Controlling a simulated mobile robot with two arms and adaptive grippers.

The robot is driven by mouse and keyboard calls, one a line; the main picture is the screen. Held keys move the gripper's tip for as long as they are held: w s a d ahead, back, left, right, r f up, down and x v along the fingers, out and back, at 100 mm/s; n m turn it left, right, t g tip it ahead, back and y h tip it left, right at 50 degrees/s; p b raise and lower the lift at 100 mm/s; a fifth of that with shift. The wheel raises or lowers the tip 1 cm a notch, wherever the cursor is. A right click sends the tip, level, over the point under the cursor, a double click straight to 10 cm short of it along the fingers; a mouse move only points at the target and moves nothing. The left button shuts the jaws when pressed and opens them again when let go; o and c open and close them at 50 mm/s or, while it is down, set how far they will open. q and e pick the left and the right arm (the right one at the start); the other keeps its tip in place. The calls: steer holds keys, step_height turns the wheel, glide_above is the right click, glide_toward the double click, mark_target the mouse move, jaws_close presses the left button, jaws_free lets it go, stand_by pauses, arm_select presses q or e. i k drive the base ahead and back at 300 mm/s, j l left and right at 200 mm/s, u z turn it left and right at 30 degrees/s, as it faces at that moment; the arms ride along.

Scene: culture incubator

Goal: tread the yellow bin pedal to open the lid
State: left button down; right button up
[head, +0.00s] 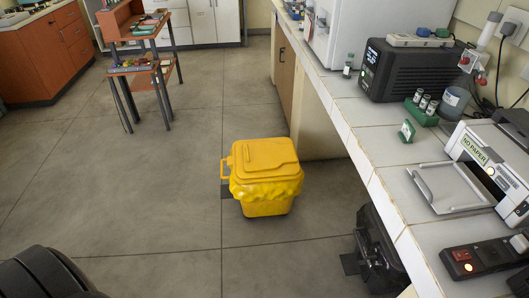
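The yellow bin (263,205) stands upright on the floor near the middle of the head view, left of the long bench. Its yellow lid (264,154) is down and closed. A yellow liner or bag bulges out under the lid all round. A yellow handle-like loop sticks out at its left side. Neither of my grippers is in view.
The long bench (345,108) with instruments runs along the right. A black container (378,255) stands on the floor by its front edge. An orange-topped stand (133,75) is at the back left. The floor (140,190) left of the bin is clear.

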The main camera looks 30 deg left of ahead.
mark_target(226, 193)
steer(key=u, duration=1.25)
steer(key=i+j+z, duration=0.15)
steer(key=i+j, duration=0.2)
steer(key=i, duration=0.15)
steer(key=i+j+z, duration=0.15)
steer(key=i+j, duration=0.3)
steer(key=i+j+z, duration=0.15)
steer(key=i+j, duration=0.35)
steer(key=i+j+z, duration=0.2)
steer(key=i+j, duration=0.25)
steer(key=i+j+z, duration=0.15)
steer(key=i+j, duration=0.25)
steer(key=j, duration=0.3)
